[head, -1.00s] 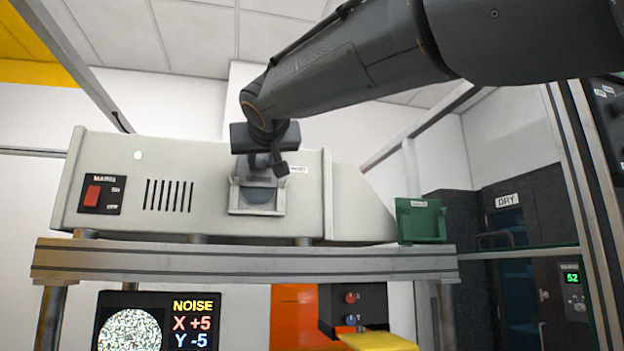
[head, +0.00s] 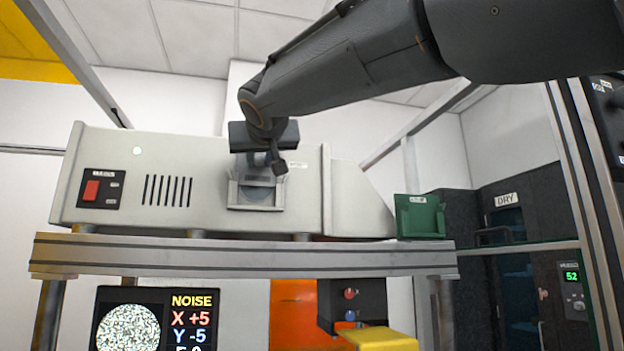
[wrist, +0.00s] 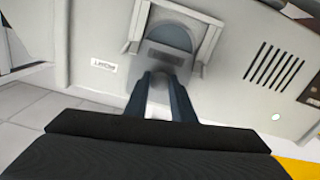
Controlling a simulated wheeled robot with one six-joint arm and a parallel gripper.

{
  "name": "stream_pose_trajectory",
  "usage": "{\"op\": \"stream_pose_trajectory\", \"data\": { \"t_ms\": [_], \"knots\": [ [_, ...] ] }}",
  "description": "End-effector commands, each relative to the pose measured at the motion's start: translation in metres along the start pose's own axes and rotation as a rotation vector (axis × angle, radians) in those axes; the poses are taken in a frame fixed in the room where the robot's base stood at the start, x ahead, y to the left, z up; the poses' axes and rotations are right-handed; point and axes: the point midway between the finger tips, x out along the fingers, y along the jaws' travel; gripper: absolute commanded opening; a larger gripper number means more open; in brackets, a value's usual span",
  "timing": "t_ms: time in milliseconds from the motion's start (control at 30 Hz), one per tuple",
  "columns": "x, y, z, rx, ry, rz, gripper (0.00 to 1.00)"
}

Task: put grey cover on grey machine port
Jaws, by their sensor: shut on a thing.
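The grey machine port (head: 257,197) is a dark blue-grey round window in a pale frame with side rails, on the front of the grey machine (head: 220,170). It also shows in the wrist view (wrist: 172,36). My gripper (head: 261,166) is at the top of this frame, its fingers pointing down. In the wrist view, my gripper (wrist: 165,80) is shut on the grey cover (wrist: 163,58), a small plate between the rails at the window's edge. Part of the round window is still visible. The fingers hide some of the cover, and I cannot tell whether it touches the frame.
The machine stands on a metal-framed bench (head: 240,252). A green holder (head: 419,216) is at its right end. A red switch (head: 91,190) and vent slots are to the port's left. A noise display (head: 155,320) and yellow block (head: 380,338) are below.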

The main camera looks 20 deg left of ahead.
Motion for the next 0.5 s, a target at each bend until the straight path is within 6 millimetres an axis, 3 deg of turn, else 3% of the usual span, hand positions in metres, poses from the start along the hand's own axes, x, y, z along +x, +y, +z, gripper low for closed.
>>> {"op": "stream_pose_trajectory", "data": {
  "t_ms": [500],
  "knots": [
    [0.0, -0.0007, 0.0049, 0.0, 0.001, 0.0, 0.03]
  ]
}}
